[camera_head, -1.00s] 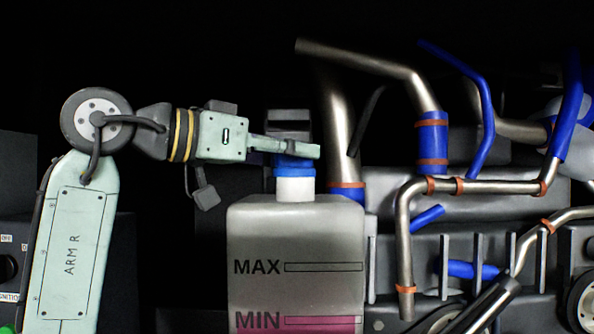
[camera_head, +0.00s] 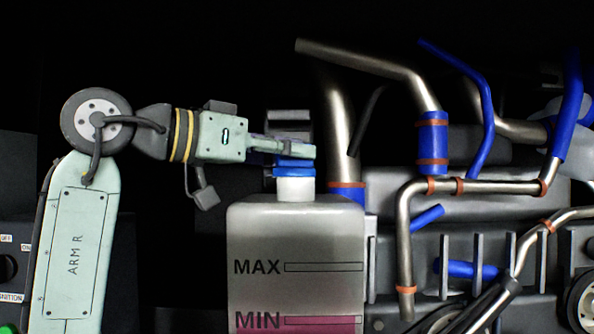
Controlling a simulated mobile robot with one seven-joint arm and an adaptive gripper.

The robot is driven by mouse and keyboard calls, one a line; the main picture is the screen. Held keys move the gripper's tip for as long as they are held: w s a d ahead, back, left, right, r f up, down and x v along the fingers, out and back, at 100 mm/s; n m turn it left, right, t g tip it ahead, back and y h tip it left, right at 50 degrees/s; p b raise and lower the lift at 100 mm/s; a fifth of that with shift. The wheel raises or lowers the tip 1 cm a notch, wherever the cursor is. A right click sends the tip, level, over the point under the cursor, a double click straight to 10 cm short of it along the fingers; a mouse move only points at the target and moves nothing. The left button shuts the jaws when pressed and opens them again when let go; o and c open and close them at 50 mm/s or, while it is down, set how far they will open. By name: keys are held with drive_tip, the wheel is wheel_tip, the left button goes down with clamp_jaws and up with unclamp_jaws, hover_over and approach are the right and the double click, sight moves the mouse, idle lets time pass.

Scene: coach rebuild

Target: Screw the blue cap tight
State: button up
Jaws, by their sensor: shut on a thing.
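The blue cap (camera_head: 295,172) sits on the white neck (camera_head: 295,189) of a translucent grey tank (camera_head: 296,240) marked MAX and MIN. Pink liquid shows low in the tank, at the MIN mark. My gripper (camera_head: 300,152) reaches in level from the left and is shut on the cap's upper part. The fingers hide the top of the cap. The cap looks level on the neck; I cannot see the threads.
A steel pipe (camera_head: 340,120) rises just behind and right of the cap. Other steel and blue pipes (camera_head: 432,140) fill the right side. A dark box (camera_head: 288,122) stands behind the gripper. The space above the gripper is clear.

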drive_tip(key=shift+d+f, duration=0.1)
drive_tip(key=shift+f, duration=0.05)
clamp_jaws()
drive_tip(key=shift+m+g+h, duration=0.9)
drive_tip(key=shift+m+g, duration=0.6)
drive_tip(key=shift+g, duration=0.5)
drive_tip(key=shift+w, duration=0.1)
drive_tip(key=shift+m+g+h, duration=0.3)
drive_tip(key=shift+m+g, duration=0.5)
drive_tip(key=shift+g, duration=0.4)
drive_tip(key=o, duration=0.7)
unclamp_jaws()
drive_tip(key=shift+c, duration=0.2)
drive_tip(key=shift+c, duration=0.2)
